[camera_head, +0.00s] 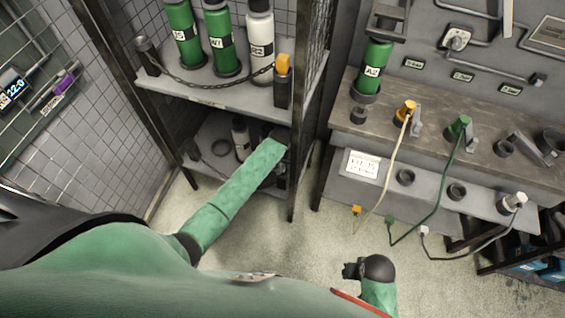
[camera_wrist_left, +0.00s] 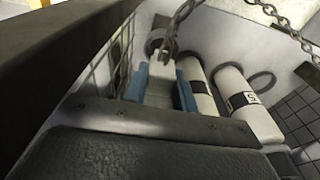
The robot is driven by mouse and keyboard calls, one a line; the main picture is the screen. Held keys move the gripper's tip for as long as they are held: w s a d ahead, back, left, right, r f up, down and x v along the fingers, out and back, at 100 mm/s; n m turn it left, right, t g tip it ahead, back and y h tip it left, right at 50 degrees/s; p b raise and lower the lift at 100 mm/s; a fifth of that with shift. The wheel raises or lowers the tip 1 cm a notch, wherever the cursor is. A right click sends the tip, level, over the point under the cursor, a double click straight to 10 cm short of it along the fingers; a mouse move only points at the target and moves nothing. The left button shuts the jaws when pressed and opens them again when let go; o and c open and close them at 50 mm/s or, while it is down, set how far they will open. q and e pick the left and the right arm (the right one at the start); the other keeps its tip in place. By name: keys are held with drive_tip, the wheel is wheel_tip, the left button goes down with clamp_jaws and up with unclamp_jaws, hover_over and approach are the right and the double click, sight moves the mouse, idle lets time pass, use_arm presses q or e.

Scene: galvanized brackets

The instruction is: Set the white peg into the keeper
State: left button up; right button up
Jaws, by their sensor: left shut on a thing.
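My left arm reaches into the lower bay of the caged rack, and my left gripper (camera_head: 283,152) is at its right front post, mostly hidden by the forearm. In the left wrist view, its blue fingertips (camera_wrist_left: 161,88) are shut on a white peg (camera_wrist_left: 162,76). A grey ring and chain (camera_wrist_left: 168,42) show at the peg's far end. I cannot clearly make out the keeper for this peg; a dark upright beside the gripper is partly hidden.
An orange peg (camera_head: 283,64) stands in a dark holder on the upper shelf (camera_head: 215,97), with a chain (camera_head: 205,82) across several cylinders. White cylinders (camera_wrist_left: 235,92) lie close by in the wrist view. A console (camera_head: 440,175) with corded plugs stands right; floor between is clear.

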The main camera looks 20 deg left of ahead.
use_arm(q)
drive_tip(key=shift+f, duration=0.6)
drive_tip(key=shift+f+b, duration=0.35)
drive_tip(key=shift+f, duration=0.35)
drive_tip(key=shift+f, duration=0.35)
drive_tip(key=o, duration=1.1)
